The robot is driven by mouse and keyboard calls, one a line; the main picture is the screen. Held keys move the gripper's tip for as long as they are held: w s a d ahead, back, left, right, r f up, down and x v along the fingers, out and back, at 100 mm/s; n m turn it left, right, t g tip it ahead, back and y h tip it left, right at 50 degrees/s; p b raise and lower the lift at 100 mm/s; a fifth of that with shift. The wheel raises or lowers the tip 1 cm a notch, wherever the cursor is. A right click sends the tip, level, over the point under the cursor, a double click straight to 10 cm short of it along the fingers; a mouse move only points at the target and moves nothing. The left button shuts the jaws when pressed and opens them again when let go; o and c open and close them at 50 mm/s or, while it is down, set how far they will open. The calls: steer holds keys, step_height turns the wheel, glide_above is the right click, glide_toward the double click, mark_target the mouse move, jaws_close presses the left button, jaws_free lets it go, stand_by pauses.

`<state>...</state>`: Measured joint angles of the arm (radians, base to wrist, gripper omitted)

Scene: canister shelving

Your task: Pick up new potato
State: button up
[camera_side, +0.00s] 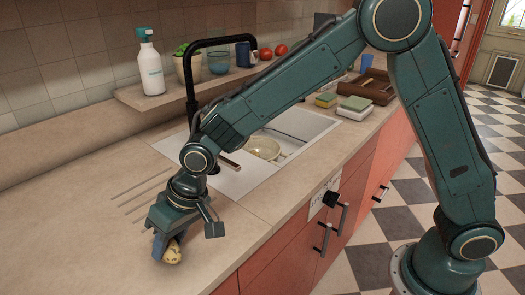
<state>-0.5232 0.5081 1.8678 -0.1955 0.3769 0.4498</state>
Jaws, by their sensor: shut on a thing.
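A small yellowish-brown potato (172,254) is at the front left of the counter. My gripper (166,246) points down over it and is shut on it, with a finger on its left side. The gripper hides the potato's upper part. I cannot tell whether the potato still touches the counter or is slightly above it.
A white sink (225,178) with a strainer (262,148) in it lies behind my gripper, with a black faucet (190,75). A spray bottle (150,65) stands on the back ledge. Sponges (352,108) lie to the right. The counter's left side is clear.

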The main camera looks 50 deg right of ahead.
mark_target(170, 241)
step_height(170, 241, up, 18)
steer(key=shift+r, duration=0.2)
steer(key=shift+w+d, duration=0.1)
stand_by(0.8)
steer(key=w+d+f+m+t+h, duration=0.1)
steer(key=w+d+f+m, duration=0.15)
steer(key=w+d, duration=0.75)
steer(key=w+d+f+m, duration=0.1)
steer(key=w+d+f, duration=0.2)
steer(key=w+d, duration=0.7)
steer(key=w+d+f, duration=0.1)
steer(key=d+f, duration=0.1)
steer(key=d, duration=0.6)
steer(key=w+d+f+m, duration=0.1)
steer(key=d, duration=0.7)
steer(key=shift+d+f+t+h, duration=0.3)
steer(key=shift+f, duration=0.05)
steer(key=d+f, duration=0.1)
steer(key=d, duration=0.4)
steer(key=d+f+m, duration=0.1)
steer(key=d+f, duration=0.1)
steer(key=d, duration=0.4)
steer(key=s+d+f+m, duration=0.1)
steer(key=d, duration=0.5)
steer(key=shift+d+f+h, duration=0.15)
steer(key=shift+f+h, duration=0.15)
steer(key=shift+f, duration=0.15)
steer(key=shift+f, duration=4.9)
